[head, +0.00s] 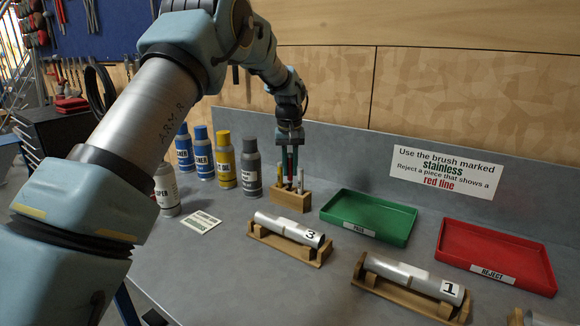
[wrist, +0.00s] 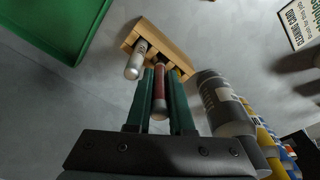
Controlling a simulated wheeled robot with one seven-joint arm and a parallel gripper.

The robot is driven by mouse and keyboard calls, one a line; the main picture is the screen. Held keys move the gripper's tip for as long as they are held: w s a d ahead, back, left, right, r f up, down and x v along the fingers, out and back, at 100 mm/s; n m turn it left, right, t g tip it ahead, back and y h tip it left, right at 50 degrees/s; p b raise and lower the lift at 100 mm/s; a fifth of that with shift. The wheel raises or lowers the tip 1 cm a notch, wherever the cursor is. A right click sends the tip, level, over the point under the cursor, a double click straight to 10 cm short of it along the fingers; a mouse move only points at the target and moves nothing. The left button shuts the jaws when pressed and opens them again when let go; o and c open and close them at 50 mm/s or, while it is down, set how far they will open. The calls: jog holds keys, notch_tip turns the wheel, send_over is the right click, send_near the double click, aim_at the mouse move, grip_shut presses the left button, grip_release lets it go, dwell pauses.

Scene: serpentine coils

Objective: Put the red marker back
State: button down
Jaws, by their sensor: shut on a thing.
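The red marker (wrist: 159,88) is upright between the two green fingers of my gripper (wrist: 158,100), which is shut on it. In the head view my gripper (head: 289,160) points down at the wooden holder (head: 291,202). The marker's lower end is at the holder, also seen in the wrist view (wrist: 160,44); I cannot tell how deep it sits in a hole, as the fingers hide part of it. A grey-white marker (wrist: 136,60) stands in the holder beside my fingers, and it also shows in the head view (head: 300,179).
A grey can (head: 251,168) stands close left of the holder, with yellow and blue cans beyond. A green tray (head: 368,217) lies to the right, then a red tray (head: 495,256). Metal tubes on wooden cradles (head: 290,238) lie in front. The wall panel is close behind.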

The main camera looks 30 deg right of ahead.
aim_at(290, 183)
jog(key=shift+f+b, duration=0.85)
jog(key=shift+f, duration=1.05)
jog(key=c, duration=0.7)
grip_release()
